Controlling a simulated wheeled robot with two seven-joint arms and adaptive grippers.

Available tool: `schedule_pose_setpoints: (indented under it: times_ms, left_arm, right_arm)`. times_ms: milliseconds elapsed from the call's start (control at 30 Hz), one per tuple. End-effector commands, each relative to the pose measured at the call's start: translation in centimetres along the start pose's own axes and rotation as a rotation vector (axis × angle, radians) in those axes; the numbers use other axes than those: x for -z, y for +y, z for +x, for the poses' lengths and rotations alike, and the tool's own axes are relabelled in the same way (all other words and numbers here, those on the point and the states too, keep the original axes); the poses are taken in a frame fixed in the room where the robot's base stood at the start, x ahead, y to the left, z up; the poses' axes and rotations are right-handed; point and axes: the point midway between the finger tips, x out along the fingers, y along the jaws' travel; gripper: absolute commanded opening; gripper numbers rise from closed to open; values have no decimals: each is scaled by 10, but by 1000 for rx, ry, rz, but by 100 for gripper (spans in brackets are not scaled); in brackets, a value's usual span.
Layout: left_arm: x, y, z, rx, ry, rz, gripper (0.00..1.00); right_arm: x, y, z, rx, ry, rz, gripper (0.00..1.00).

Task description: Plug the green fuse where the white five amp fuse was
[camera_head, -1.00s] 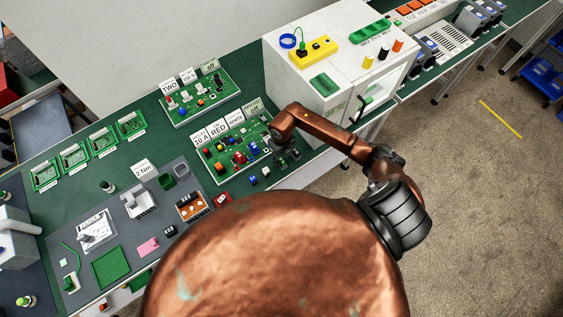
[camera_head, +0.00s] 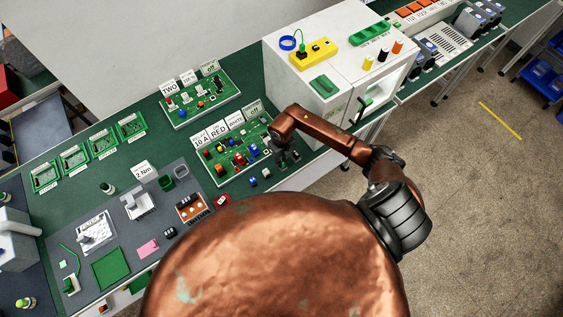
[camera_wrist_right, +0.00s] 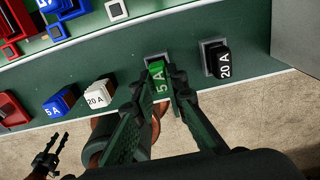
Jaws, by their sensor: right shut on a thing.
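My right gripper (camera_wrist_right: 162,90) is shut on the green fuse (camera_wrist_right: 158,79), marked 5 A. The fuse is at a grey square holder (camera_wrist_right: 149,60) on the green bench; I cannot tell whether it is still seated or just above it. In the head view my right gripper (camera_head: 284,158) is at the right end of the near circuit board (camera_head: 209,173). An empty-looking white square socket (camera_wrist_right: 117,10) shows on the board in the wrist view. A dark gripper, apparently my left one (camera_wrist_right: 48,152), hangs low at the left, fingers apart.
A black 20 A fuse (camera_wrist_right: 222,62) stands in a holder just right of the green one. A white 20 A fuse (camera_wrist_right: 98,94) and a blue 5 A fuse (camera_wrist_right: 58,103) stand to the left. A white cabinet (camera_head: 300,92) is behind my right arm.

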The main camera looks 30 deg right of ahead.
Motion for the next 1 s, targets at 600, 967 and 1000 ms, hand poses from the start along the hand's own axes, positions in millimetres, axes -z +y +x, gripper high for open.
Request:
schedule_pose_setpoints:
  times_ms: [600, 967, 1000]
  left_arm:
    - [-1, 0, -4, 0, -2, 0, 33]
    - [0, 0, -11, 0, -2, 0, 33]
    - [0, 0, -12, 0, -2, 0, 33]
  right_arm:
    - [0, 0, -6, 0, -1, -1, 0]
    - [0, 0, -16, 0, -1, 0, 0]
    - [0, 0, -18, 0, -1, 0, 0]
